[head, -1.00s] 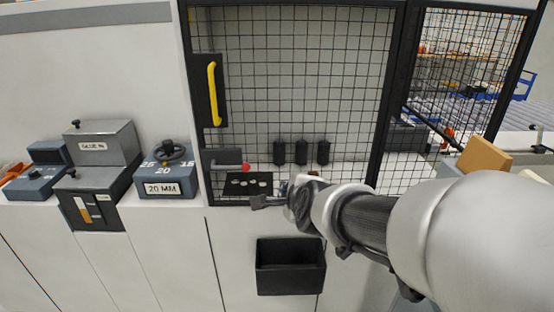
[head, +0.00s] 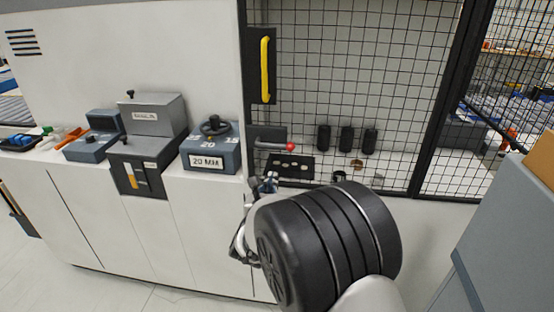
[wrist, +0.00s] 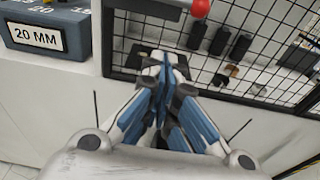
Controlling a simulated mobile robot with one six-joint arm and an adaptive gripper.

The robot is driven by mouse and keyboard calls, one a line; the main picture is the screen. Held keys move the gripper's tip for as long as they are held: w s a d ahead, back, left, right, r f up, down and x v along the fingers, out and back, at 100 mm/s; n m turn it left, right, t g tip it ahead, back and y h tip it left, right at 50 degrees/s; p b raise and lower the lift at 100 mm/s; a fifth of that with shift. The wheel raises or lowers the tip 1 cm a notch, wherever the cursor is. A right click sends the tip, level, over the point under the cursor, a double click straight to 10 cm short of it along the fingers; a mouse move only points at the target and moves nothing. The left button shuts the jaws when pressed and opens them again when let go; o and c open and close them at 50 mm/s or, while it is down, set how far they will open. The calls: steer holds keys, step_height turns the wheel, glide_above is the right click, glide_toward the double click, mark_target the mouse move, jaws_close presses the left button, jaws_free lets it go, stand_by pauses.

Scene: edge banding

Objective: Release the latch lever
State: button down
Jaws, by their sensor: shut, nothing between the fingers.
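The latch lever (head: 273,145) is a grey bar with a red ball knob (head: 290,146) on a dark plate at the lower left of the mesh door. In the wrist view the lever bar (wrist: 150,6) and its red knob (wrist: 200,8) are cut off by the top edge. My gripper (head: 268,180) is just below the lever, apart from it in the head view. In the wrist view my gripper (wrist: 163,62) shows its blue fingers closed together with nothing between them. My arm hides part of the machine front.
A yellow handle (head: 265,68) stands above the lever on the mesh door (head: 370,60). A 20 MM box with a hand wheel (head: 212,152) and a grey glue unit (head: 148,130) stand to the left. Several black cylinders (head: 346,138) are behind the mesh.

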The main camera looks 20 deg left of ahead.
steer(key=b+x, duration=0.1)
steer(key=x, duration=0.9)
steer(key=r, duration=0.2)
steer(key=s+r, duration=0.1)
steer(key=r, duration=0.1)
